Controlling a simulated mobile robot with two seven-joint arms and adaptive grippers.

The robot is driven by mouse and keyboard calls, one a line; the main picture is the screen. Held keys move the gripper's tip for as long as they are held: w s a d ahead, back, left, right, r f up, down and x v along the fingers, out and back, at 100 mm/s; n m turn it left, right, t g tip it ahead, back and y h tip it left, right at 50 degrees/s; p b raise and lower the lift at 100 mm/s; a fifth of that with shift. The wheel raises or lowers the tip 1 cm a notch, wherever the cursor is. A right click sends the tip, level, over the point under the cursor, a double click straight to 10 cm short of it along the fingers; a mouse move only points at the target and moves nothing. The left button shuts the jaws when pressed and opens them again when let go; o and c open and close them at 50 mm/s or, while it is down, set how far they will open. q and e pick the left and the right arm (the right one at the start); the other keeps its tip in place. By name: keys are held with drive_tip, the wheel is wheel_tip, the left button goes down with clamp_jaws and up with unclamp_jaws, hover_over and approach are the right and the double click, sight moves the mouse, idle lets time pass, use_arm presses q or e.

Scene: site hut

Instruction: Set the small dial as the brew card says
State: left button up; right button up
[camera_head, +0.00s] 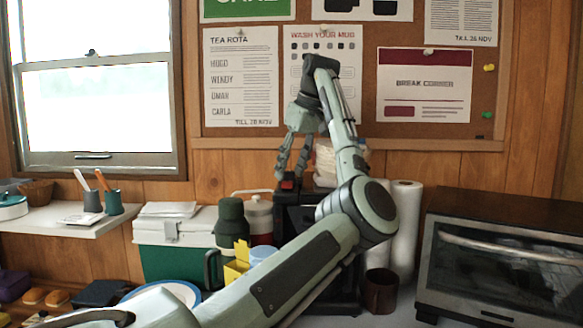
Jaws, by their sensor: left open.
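A black machine (292,215), which looks like a coffee maker, stands on the counter behind my left arm. A small red part (288,178) shows at its top left. My arm covers much of its front, and I cannot make out a small dial on it. My left gripper (290,168) points down, open and empty, just above the red part; I cannot tell whether it touches. No paper that I can read as a brew card shows. My right gripper is not in view.
A brown mug (380,291) and white paper rolls (404,232) stand right of the machine, then a toaster oven (500,262). A green flask (231,221), yellow holder (236,268) and cool box (175,250) crowd the left. A pinboard (365,90) hangs behind.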

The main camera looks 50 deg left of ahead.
use_arm(q)
drive_tip(key=v, duration=1.2)
idle(0.3)
